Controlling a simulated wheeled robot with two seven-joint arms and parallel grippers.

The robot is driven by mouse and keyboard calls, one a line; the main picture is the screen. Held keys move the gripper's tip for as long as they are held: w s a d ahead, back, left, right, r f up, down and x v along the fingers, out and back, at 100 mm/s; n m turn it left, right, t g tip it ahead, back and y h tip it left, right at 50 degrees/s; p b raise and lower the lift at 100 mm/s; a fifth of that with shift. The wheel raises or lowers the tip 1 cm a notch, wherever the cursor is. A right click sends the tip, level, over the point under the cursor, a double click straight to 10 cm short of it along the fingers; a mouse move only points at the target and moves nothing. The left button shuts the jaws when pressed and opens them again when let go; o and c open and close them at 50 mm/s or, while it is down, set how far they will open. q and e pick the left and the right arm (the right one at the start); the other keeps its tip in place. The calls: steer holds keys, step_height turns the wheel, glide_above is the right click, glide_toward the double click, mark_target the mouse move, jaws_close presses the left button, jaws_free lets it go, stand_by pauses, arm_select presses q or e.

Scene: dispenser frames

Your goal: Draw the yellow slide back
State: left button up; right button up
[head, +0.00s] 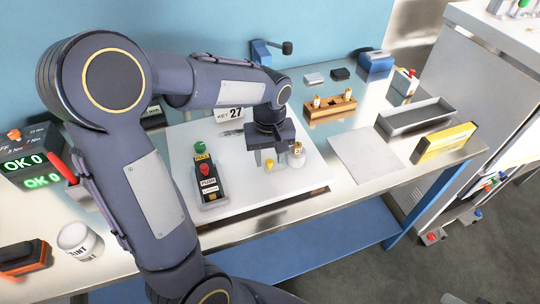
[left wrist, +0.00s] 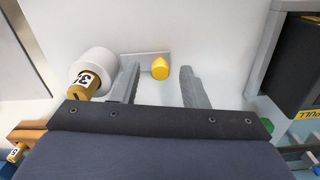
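The yellow slide shows as a small yellow knob (head: 269,163) on the white board (head: 253,198). I cannot tell how far the fingertips are above the board. My right gripper is not in view.
A white cylinder with a brass numbered piece (head: 297,157) stands close beside the left gripper. A dark unit with a red knob (head: 207,182) stands to the left. A sign reading KEY 27 (head: 229,114) is behind. A wooden holder (head: 330,106) and grey tray (head: 415,118) lie right.

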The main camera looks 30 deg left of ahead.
arm_select(q)
steer(key=shift+f, duration=0.2)
steer(key=shift+c, duration=0.4)
jaws_close()
